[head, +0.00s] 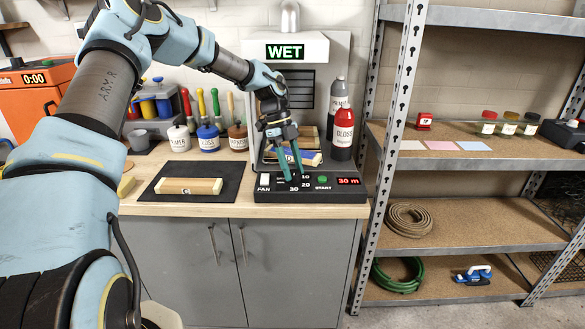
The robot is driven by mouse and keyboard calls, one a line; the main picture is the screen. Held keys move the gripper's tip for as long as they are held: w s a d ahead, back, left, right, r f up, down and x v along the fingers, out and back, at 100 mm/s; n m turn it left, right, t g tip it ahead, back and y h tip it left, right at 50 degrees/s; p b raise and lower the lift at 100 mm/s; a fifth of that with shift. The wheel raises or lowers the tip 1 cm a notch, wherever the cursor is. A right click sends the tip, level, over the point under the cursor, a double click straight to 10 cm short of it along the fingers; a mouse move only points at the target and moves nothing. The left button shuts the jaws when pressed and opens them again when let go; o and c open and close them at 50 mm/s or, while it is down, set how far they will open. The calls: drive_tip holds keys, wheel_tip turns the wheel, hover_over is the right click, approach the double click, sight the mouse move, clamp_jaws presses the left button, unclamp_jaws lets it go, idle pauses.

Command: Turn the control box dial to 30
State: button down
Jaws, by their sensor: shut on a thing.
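The control box (268,196) is a black panel at the front of the workbench, below the unit with the green "WET" sign. Its face shows the marks 10, 20 and 30, a white FAN switch (265,181), a green START button (322,179) and a red display (348,181) reading "30 m". My gripper (294,178) points down at the dial area, left of the START button. Its teal fingers are closed on the dial, which they mostly hide. I cannot read the dial's pointer.
A wooden block (190,186) lies on a black mat (150,194) left of the box. Bottles, including a red GLOSS bottle (343,135), stand behind it on the right. A metal shelf post (395,130) rises right of the bench. Paint jars (208,137) stand behind the mat.

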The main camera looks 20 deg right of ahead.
sight(292, 171)
drive_tip(key=shift+f, duration=0.1)
drive_tip(key=shift+c, duration=2)
unclamp_jaws()
wheel_tip(292, 171, up, 10)
drive_tip(key=b, duration=0.3)
